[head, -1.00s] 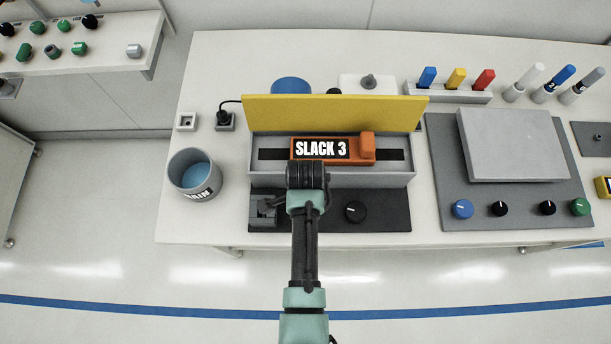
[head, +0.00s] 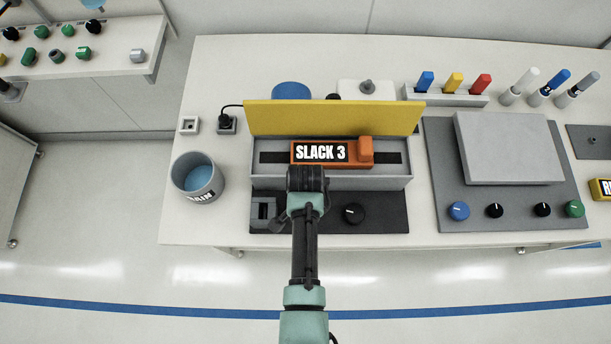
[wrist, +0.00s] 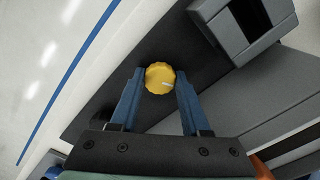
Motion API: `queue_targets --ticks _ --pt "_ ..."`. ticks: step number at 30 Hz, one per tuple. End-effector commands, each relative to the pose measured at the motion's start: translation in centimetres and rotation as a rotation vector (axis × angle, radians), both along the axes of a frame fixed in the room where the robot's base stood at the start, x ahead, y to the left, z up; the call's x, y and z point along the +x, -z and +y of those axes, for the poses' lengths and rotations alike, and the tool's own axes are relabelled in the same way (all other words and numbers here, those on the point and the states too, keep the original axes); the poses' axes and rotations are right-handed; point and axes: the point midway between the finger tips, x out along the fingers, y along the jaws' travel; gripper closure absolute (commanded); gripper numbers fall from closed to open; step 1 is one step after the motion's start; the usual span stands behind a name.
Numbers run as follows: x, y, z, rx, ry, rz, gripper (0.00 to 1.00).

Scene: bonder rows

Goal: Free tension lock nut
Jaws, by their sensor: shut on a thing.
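A scalloped yellow knob (wrist: 160,78), which looks like the lock nut, stands on a dark plate and has a pale mark near one edge. My gripper (wrist: 160,84) has its blue fingers on either side of it, shut on it. In the head view my gripper (head: 307,178) is at the front of the grey tensioner box (head: 370,183) and hides the yellow knob. An orange slider (head: 366,150) labelled SLACK 3 sits in the box's dark slot. A black knob (head: 354,214) with a white mark is on the dark plate (head: 385,222) to the right.
A grey block (head: 264,212) with a dark opening stands close left of my gripper. A raised yellow panel (head: 335,117) is behind the box. A grey bin (head: 197,178) stands left. A panel with several knobs (head: 440,180) lies right.

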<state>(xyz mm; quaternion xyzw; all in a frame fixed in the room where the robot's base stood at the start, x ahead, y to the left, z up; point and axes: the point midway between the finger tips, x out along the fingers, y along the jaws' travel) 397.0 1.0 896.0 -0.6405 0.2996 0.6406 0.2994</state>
Motion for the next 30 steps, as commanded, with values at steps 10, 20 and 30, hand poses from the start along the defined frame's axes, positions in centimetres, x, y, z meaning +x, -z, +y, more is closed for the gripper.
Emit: queue_targets --ticks 10,20,30 --pt "-0.02 -0.14 -0.03 0.0 -0.33 0.001 1.0" --pt "0.01 -0.13 -0.03 0.0 -0.644 0.0 1.0" --pt "-0.01 -0.1 -0.03 0.001 -0.966 0.001 1.0"
